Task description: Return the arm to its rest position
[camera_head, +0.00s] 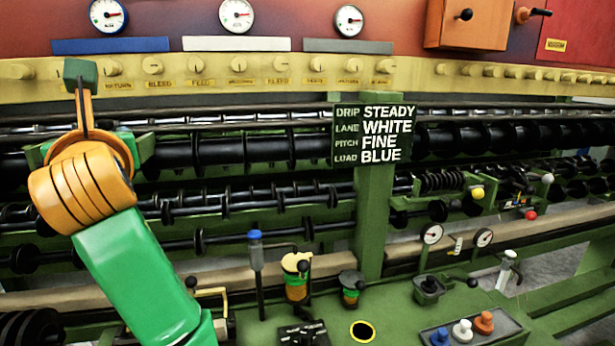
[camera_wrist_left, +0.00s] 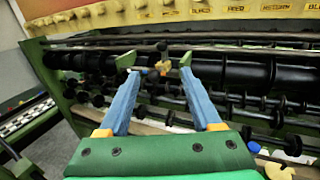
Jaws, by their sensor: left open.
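My left arm (camera_head: 135,265) rises from the bottom left of the head view, with a green link and an orange ribbed wrist (camera_head: 85,185). Its hand is up in front of the left part of the machine, just below the yellow knob rail. The wrist hides most of the hand there. In the left wrist view, my left gripper (camera_wrist_left: 156,62) has its two blue fingers spread apart, with nothing held between them. Small orange and yellow parts show beyond the fingertips; I cannot tell how far off they are. My right gripper is in neither view.
Black spool rollers (camera_head: 260,148) fill the green machine frame. A sign (camera_head: 374,135) reads STEADY, WHITE, FINE, BLUE. The green bench (camera_head: 390,318) carries a blue-topped lever (camera_head: 256,265), cups, small gauges and a tray (camera_head: 500,335) with blue, white and orange knobs. Dials line the top.

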